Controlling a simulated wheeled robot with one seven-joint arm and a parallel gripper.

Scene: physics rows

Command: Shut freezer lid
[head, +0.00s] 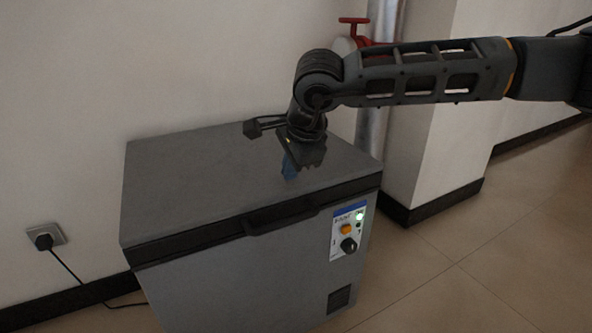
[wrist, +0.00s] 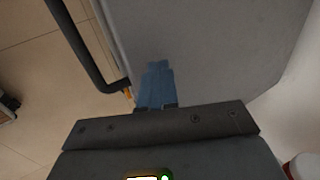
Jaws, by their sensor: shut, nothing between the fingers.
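The grey chest freezer (head: 240,285) stands against the wall in the head view. Its flat grey lid (head: 200,190) lies level on the body, with a dark band and a front handle (head: 282,216) along the front edge. I see no open gap under the lid. My gripper (head: 289,172) points down over the right part of the lid, its blue fingers together and empty. In the wrist view the blue fingers (wrist: 156,85) are over the lid surface (wrist: 215,45). I cannot tell whether the fingertips touch it.
A control panel (head: 347,232) with an orange switch and a black knob is at the freezer's front right. A pipe with a red valve (head: 362,40) and a pillar (head: 425,110) stand behind right. A plug (head: 45,237) is in the left wall. Tiled floor at right is clear.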

